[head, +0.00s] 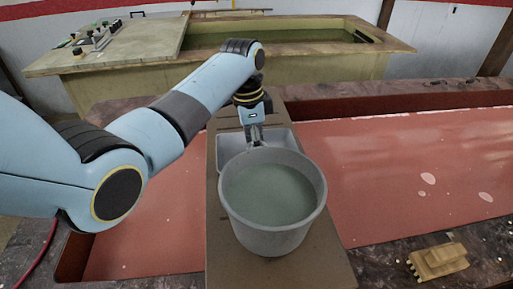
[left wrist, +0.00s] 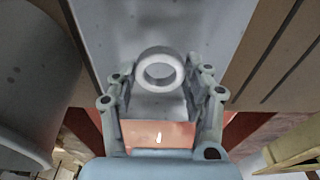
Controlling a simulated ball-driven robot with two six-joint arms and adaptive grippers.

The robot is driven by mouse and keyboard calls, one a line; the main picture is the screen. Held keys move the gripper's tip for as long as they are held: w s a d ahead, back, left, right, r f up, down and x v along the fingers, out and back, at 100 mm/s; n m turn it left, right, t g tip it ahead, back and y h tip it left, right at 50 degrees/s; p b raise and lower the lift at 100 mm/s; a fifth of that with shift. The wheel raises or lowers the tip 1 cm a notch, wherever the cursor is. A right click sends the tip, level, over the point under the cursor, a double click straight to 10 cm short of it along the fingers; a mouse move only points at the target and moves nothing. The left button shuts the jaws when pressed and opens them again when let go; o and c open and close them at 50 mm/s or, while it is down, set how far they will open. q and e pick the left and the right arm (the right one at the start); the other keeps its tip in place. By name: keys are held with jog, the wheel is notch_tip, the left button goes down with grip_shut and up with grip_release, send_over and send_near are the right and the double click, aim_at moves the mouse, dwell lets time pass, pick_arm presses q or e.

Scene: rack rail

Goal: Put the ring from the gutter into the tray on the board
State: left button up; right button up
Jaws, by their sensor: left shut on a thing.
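A pale grey ring (left wrist: 158,68) sits between the fingertips of my left gripper (left wrist: 160,84) in the left wrist view. The gripper is shut on it. Behind the ring lies the pale grey floor of the tray (left wrist: 205,25). In the head view the tray (head: 229,150) lies on the brown board (head: 318,262), and my left gripper (head: 255,136) points down over it. The ring cannot be made out in the head view. I cannot tell the height of the ring above the tray floor. My right gripper is in neither view.
A large grey bucket (head: 270,195) stands on the board just in front of the tray, close to the gripper, hiding its near part. The board crosses the wide red gutter (head: 400,170). A yellowish block (head: 438,260) lies at the front right. A long chest (head: 290,65) stands behind.

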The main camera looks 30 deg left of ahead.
aim_at(250, 147)
pick_arm(q)
jog(key=shift+f, duration=1.05)
jog(key=shift+f, duration=0.1)
jog(key=o, duration=1.1)
jog(key=shift+o, duration=0.2)
notch_tip(250, 147, up, 12)
jog(key=a, duration=0.1)
jog(key=shift+s, duration=0.45)
jog(key=shift+a, duration=0.1)
